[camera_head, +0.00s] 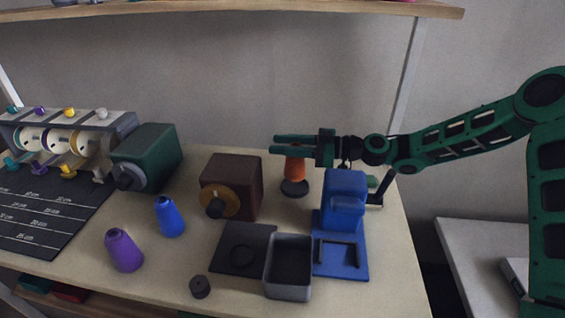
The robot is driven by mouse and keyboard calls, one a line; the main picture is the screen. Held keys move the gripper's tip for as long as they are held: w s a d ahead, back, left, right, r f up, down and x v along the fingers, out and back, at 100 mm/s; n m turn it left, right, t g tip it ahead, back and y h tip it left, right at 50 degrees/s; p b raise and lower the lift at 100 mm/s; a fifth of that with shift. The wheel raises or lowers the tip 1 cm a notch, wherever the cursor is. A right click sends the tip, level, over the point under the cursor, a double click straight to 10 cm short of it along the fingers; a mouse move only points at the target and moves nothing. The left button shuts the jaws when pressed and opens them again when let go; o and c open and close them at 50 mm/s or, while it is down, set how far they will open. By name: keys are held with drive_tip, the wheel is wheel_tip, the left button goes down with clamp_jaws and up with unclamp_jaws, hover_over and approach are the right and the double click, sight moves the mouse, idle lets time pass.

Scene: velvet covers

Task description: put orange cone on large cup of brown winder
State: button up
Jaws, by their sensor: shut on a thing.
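My green gripper (281,144) is shut on the orange cone (295,168) near its top. The cone hangs roughly upright above a dark round disc (294,188) on the table. Whether the cone still touches the disc is hard to tell. The brown winder (234,178) stands to the left of the cone, apart from it. Its front carries a golden-brown ring (219,198) with a dark round hub (215,208). I cannot tell which of these is the large cup.
A blue crank device (345,203) stands close, right of the cone. A grey open box (288,285) and dark plate (235,263) lie in front. Blue (170,217) and purple (123,251) cones stand left, and a green winder (148,155) is behind them. A shelf (230,11) hangs above.

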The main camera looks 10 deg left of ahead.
drive_tip(key=shift+f, duration=2.3)
drive_tip(key=o, duration=1.4)
drive_tip(key=shift+d, duration=0.1)
drive_tip(key=d, duration=1.1)
drive_tip(key=shift+w+d+r, duration=0.1)
drive_tip(key=shift+d+r, duration=0.25)
drive_tip(key=shift+d, duration=0.05)
drive_tip(key=shift+d, duration=0.1)
